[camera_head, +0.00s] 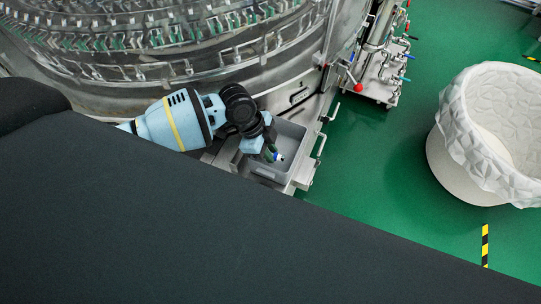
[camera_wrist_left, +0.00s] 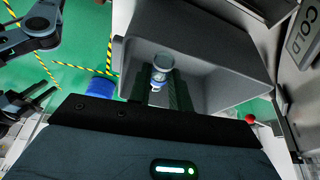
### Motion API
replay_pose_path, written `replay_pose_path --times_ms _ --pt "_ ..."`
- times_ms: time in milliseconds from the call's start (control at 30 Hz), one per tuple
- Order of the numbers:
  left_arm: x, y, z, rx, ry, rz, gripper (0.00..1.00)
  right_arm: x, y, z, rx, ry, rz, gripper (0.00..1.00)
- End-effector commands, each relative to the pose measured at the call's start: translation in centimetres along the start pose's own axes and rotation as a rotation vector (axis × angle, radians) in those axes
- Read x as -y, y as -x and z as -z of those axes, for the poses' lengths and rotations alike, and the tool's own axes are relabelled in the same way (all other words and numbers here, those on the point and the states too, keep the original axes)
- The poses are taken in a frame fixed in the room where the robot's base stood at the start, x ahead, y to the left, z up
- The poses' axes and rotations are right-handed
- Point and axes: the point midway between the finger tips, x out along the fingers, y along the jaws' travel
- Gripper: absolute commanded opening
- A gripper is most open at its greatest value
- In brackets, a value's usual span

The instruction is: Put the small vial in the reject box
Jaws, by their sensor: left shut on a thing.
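My left gripper (camera_head: 271,152) reaches over a grey open box (camera_head: 294,134) on the machine's front. In the left wrist view its two dark green fingers (camera_wrist_left: 160,90) are shut on a small clear vial (camera_wrist_left: 161,66) with a blue band and a white end. The vial is over the opening of the grey box (camera_wrist_left: 222,88), apart from its walls as far as I can tell. In the head view only a small white and blue bit of the vial (camera_head: 279,156) shows past the fingers. I see no label marking this box as the reject box.
The large round washer (camera_head: 190,60) stands behind the arm. Metal handles (camera_head: 320,146) stick out right of the box. A white lined bin (camera_head: 455,150) stands on the green floor at right. A panel marked COLD (camera_wrist_left: 303,32) is close at right in the wrist view.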

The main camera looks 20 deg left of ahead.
Motion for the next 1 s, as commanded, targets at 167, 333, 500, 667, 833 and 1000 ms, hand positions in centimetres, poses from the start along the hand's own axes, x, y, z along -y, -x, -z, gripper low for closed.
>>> replay_pose_path --times_ms 167,333,500,667,833,1000 --pt "0.0 -0.3 -0.1 -0.001 -0.001 0.001 0.0 0.0 0.0 0.0 0.001 0.0 0.0 0.36" --pt "-0.1 -1.4 -0.6 0.001 0.001 -0.002 0.0 0.0 -0.1 -0.2 0.003 0.0 0.001 0.36" --pt "-0.1 -3.5 -1.5 0.0 0.002 -0.002 0.0 0.0 -0.3 -0.6 0.008 -0.001 0.001 0.36" --pt "0.0 -3.7 -1.5 0.0 0.0 0.001 0.0 0.0 -0.3 -0.5 0.008 -0.001 0.001 0.36" --pt "0.0 -3.8 -1.6 0.0 0.0 0.001 0.0 0.0 -0.3 -0.5 0.007 -0.001 0.001 0.36" --pt "0.0 -4.3 -1.8 0.0 0.001 0.001 0.0 0.0 -0.5 -0.7 0.009 -0.001 0.002 0.36"
